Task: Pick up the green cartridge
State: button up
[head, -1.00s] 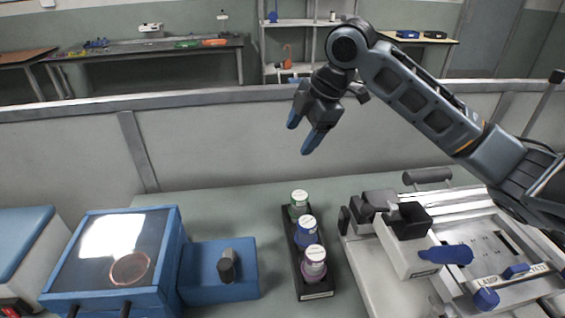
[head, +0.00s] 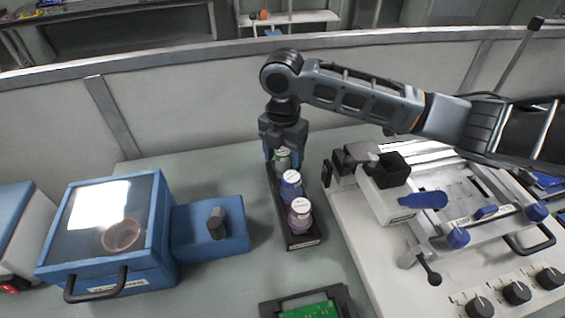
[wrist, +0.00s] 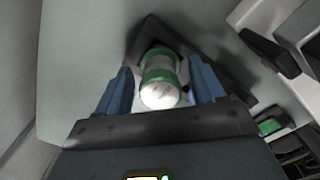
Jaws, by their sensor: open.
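The green cartridge (head: 282,160) stands upright at the far end of a black rack (head: 303,240) on the table. Its white and green body also shows in the wrist view (wrist: 160,82), between the two blue fingers. My gripper (head: 283,158) points down at the cartridge, with a finger on either side of it. In the wrist view my gripper (wrist: 160,90) is open, with a gap visible between the cartridge and the fingers. The gripper hides part of the cartridge's top in the head view.
A white machine (head: 385,235) with a black block is close on the right. A blue box (head: 112,235) with a glass lid is on the left. A green board (head: 310,309) lies in front.

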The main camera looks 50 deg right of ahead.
jog(key=shift+f, duration=0.15)
jog(key=c, duration=1.1)
